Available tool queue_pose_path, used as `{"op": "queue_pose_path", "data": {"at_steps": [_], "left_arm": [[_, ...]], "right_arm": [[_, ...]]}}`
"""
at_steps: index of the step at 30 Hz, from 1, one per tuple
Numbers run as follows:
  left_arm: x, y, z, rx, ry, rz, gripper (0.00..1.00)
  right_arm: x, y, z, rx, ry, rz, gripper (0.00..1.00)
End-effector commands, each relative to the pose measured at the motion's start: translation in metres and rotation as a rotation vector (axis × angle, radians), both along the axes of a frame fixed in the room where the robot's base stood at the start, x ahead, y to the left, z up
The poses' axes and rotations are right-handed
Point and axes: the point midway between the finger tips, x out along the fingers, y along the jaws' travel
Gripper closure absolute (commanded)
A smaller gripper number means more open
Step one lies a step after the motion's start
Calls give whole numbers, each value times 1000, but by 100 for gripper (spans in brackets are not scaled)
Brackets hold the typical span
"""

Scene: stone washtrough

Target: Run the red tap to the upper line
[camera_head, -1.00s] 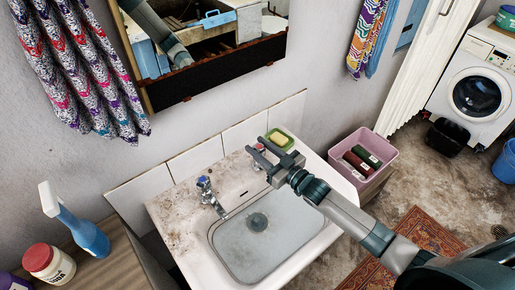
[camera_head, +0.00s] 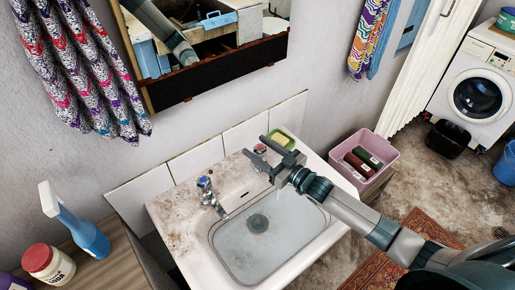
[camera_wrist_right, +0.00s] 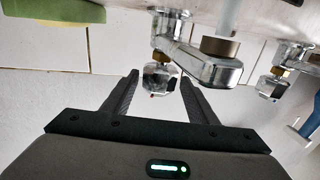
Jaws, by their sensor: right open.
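The red tap (camera_head: 260,149) stands at the back right of the white sink (camera_head: 170,236). My right gripper (camera_head: 254,146) is open, with its fingers on either side of the tap's handle. In the right wrist view, the clear handle with a red dot (camera_wrist_right: 158,80) sits between the fingertips; I cannot tell whether they touch it. A pale column like running water (camera_wrist_right: 228,18) comes from the spout nozzle (camera_wrist_right: 219,46). The basin (camera_head: 268,246) looks glossy, its drain visible; its water level and any line are unclear. My left gripper is not in view.
The blue tap (camera_head: 205,186) stands left along the sink's back edge. A green soap dish (camera_head: 289,135) with yellow soap is just behind my right gripper. A pink crate (camera_head: 380,178) stands right of the sink.

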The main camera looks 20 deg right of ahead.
Motion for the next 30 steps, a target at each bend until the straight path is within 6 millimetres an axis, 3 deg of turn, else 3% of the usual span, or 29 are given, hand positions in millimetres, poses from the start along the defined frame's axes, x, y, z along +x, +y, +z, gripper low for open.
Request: {"op": "queue_pose_path", "data": {"at_steps": [11,30], "left_arm": [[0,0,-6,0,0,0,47],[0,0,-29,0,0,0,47]], "right_arm": [[-15,-9,-2,-2,1,-2,47],[-95,-53,-1,-2,1,1,47]]}}
